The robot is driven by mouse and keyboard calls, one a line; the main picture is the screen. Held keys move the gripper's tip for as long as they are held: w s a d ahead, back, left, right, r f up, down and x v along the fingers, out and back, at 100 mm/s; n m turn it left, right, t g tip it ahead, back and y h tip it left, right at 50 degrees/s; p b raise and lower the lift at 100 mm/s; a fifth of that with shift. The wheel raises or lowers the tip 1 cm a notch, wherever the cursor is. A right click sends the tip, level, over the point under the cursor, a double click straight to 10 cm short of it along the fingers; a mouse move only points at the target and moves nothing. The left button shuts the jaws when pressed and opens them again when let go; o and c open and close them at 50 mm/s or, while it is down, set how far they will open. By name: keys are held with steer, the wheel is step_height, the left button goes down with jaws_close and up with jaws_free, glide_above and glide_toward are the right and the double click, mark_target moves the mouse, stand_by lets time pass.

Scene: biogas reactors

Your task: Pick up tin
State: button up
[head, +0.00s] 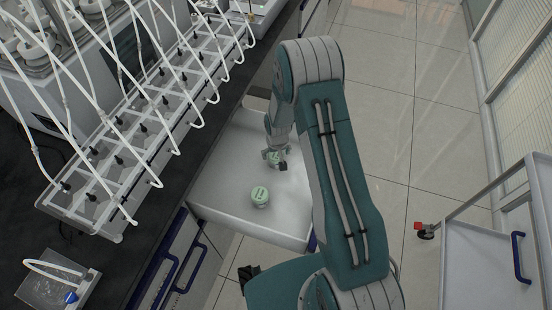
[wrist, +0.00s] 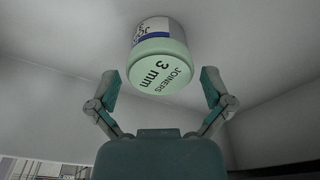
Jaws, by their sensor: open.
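A small tin (head: 260,196) with a pale green lid stands upright in the open white drawer (head: 225,205) in the head view. In the wrist view, a tin (wrist: 158,66) with a pale green lid marked "JOINERS 3 mm" and a white and blue side shows between and just beyond the fingertips. My gripper (wrist: 160,88) is open there, with a gap between each finger and the tin.
A dark bench (head: 60,215) with a long clear rack (head: 130,150) and many white tubes lies left of the drawer. Blue-handled drawer fronts (head: 180,262) are below it. A white cart (head: 490,262) stands at right. Tiled floor (head: 390,130) is open between.

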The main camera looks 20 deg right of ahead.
mark_target(276, 155)
steer(key=shift+w+f, duration=0.2)
steer(key=shift+f, duration=1.35)
steer(key=c, duration=0.9)
steer(key=shift+r, duration=0.1)
steer(key=shift+r, duration=0.6)
steer(key=s+r, duration=0.4)
steer(key=s+a+r, duration=0.1)
steer(key=s+r, duration=0.3)
steer(key=s, duration=0.1)
steer(key=s+r, duration=0.3)
steer(key=s, duration=0.1)
steer(key=shift+s+a+r, duration=0.2)
steer(key=shift+s+r, duration=0.2)
